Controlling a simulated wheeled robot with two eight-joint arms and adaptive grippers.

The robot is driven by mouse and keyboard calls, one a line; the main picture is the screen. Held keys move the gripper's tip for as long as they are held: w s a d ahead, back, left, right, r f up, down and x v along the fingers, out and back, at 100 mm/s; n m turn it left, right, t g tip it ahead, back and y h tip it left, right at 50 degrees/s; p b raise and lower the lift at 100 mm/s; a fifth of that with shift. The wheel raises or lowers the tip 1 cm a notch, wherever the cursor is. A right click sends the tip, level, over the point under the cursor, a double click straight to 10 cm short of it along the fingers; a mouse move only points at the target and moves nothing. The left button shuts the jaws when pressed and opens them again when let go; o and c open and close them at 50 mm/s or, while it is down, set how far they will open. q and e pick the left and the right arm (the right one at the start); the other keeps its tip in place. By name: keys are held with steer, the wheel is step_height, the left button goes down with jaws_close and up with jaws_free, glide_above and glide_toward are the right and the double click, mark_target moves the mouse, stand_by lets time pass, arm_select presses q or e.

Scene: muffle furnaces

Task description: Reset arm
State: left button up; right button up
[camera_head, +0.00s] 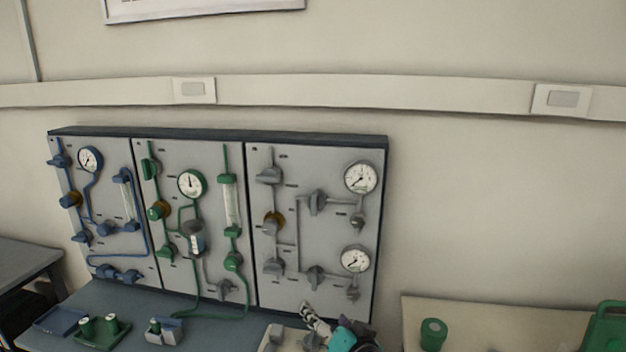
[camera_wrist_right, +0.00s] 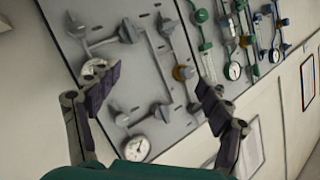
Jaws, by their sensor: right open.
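My right gripper (camera_head: 325,325) shows at the bottom edge of the head view, partly cut off, in front of the lower edge of the grey gauge panel (camera_head: 283,213). In the right wrist view my right gripper (camera_wrist_right: 158,95) is open, with its two dark fingers spread wide. Nothing is between the fingers. The panel with its grey valves and gauges lies beyond them and looks tilted in that view. I cannot tell the exact gap between fingertips and panel. My left gripper is in neither view.
Blue-piped (camera_head: 75,165) and green-piped (camera_head: 152,220) panels stand left of the grey one, on a blue-grey bench (camera_head: 230,332). Small green and blue parts lie at its front left. A pale table (camera_head: 490,325) with a green jar (camera_head: 433,334) is at right.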

steer(key=s+d+f+n+g+h, duration=0.1)
steer(key=s+d+f+g+h, duration=0.1)
steer(key=s+d+f, duration=0.4)
steer(key=s+d+f+n+g+h, duration=0.1)
steer(key=s+d+f+g+h, duration=0.2)
steer(key=s, duration=1)
steer(key=d+f+g, duration=0.2)
steer(key=d+f, duration=0.2)
steer(key=d, duration=0.2)
steer(key=shift+n+h, duration=0.3)
steer(key=shift+s, duration=0.1)
